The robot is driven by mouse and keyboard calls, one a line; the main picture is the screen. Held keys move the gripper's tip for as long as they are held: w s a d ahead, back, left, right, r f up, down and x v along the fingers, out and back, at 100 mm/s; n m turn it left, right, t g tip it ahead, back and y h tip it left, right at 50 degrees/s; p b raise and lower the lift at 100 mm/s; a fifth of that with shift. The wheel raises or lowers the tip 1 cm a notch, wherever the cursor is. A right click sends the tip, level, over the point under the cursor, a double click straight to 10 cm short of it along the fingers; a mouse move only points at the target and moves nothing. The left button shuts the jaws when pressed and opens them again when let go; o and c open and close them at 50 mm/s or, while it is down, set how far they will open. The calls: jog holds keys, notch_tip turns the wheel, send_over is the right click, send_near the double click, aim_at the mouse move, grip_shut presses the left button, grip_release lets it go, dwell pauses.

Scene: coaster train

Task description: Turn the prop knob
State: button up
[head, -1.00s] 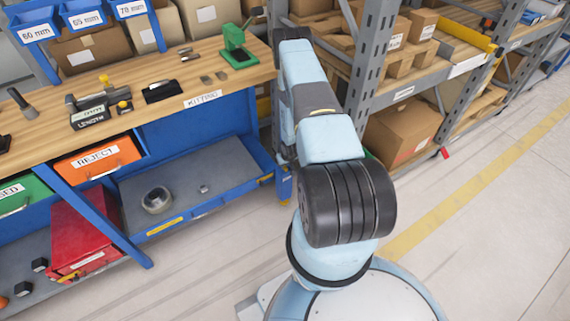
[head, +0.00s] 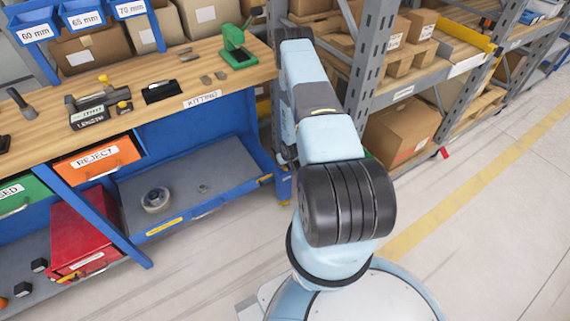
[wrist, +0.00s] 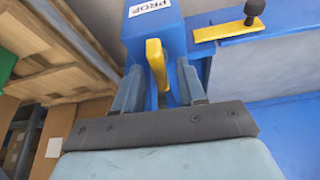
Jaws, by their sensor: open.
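In the wrist view, a blue box labelled PROP (wrist: 153,22) is ahead of my gripper. A yellow knob (wrist: 156,62), a narrow upright bar, stands out from its face below the label. My gripper (wrist: 158,75) is open, with one grey finger on each side of the knob. Gaps show between the knob and both fingers; I cannot tell whether the fingertips touch the box. In the head view, my arm hides the gripper, the box and the knob.
A yellow plate with a black ball-ended lever (wrist: 254,8) is right of the box. Wooden shelving with cartons (wrist: 50,130) is at left. In the head view, a workbench (head: 150,110) stands left and a grey rack (head: 372,50) right of my arm.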

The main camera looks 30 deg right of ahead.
jog(key=shift+r, duration=0.15)
jog(key=v, duration=1.3)
jog(key=shift+s+r, duration=0.15)
jog(key=shift+s, duration=0.05)
notch_tip(320, 180, up, 9)
send_over(285, 167)
notch_tip(285, 167, up, 12)
jog(key=w+a+h, duration=0.1)
jog(key=w, duration=0.1)
jog(key=s+a+r, duration=0.1)
jog(key=a+r, duration=0.2)
jog(key=r, duration=0.7)
jog(key=s+a+r, duration=0.2)
jog(key=a+r, duration=0.1)
jog(key=r, duration=0.7)
jog(key=s+a+r+t, duration=0.1)
jog(key=s+a+r, duration=0.4)
jog(key=s+r, duration=0.55)
jog(key=s+a+r, duration=0.6)
jog(key=s+r, duration=0.4)
jog(key=r, duration=0.2)
jog(key=s+a+r+y, duration=0.1)
jog(key=s+a+r, duration=0.1)
jog(key=s, duration=0.8)
jog(key=shift+s+a, duration=0.35)
jog(key=shift+a, duration=0.05)
